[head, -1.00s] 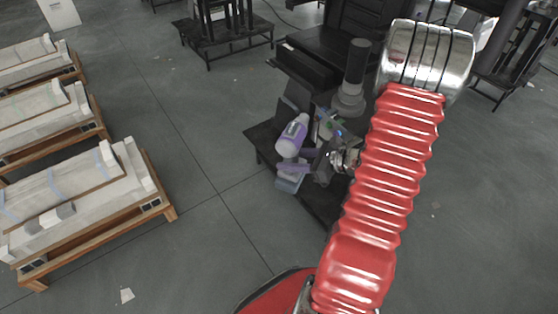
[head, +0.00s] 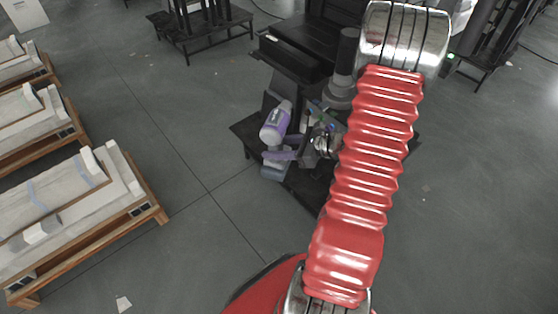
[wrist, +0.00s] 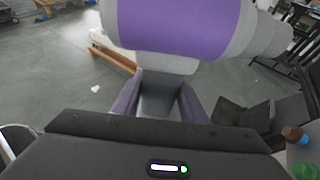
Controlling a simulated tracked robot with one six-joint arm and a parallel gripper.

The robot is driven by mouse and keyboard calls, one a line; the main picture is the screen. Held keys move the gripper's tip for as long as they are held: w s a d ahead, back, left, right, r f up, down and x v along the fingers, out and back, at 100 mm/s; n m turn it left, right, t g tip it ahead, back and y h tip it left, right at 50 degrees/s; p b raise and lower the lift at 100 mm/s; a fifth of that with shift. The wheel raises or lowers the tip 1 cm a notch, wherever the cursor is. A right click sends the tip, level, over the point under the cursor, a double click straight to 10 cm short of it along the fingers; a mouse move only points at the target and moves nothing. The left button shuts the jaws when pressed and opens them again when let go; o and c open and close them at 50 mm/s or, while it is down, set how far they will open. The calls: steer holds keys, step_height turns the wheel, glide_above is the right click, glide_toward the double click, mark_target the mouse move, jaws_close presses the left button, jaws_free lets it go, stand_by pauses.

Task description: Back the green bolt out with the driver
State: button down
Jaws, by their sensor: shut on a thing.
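The thick purple and pale-grey driver (wrist: 180,27) fills the top of the wrist view, crosswise at the tips of my gripper's two purple fingers. In the head view the driver (head: 276,121) shows left of my red-sleeved arm, beside my gripper (head: 284,148), which is shut on it. Its working end is not clear in either view. A small green round thing (wrist: 306,171) shows at the lower right of the wrist view, apart from the driver; I cannot tell whether it is the green bolt. No bolt is clearly visible in the head view.
A black machine stand with a grey column (head: 347,55) rises behind my gripper. A brown round thing (wrist: 294,134) sits near the green one. Pallets with pale beams (head: 80,215) stand at the left. The grey floor (head: 170,120) between is clear.

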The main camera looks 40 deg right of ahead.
steer(key=shift+a, duration=0.1)
steer(key=shift+w+f+m+t+h, duration=0.4)
steer(key=shift+w+f, duration=0.15)
steer(key=shift+f, duration=0.05)
steer(key=f+m+h, duration=0.1)
steer(key=w+d+f+h, duration=0.1)
steer(key=f+m+h, duration=0.1)
steer(key=f, duration=0.1)
steer(key=shift+w+d+f+m+t, duration=0.1)
steer(key=shift+w+d+m+t, duration=0.1)
steer(key=shift+m+t, duration=0.15)
steer(key=f, duration=0.1)
steer(key=d+f+m+h, duration=0.1)
steer(key=f, duration=0.1)
steer(key=s+f+m+h, duration=0.1)
steer(key=shift+d+f+t, duration=0.25)
steer(key=shift+f, duration=0.05)
steer(key=shift+d+f+m+h, duration=0.15)
steer(key=shift+f+m+h, duration=0.15)
steer(key=shift+h, duration=0.2)
steer(key=shift+d, duration=0.1)
steer(key=d, duration=0.6)
steer(key=shift+d, duration=0.35)
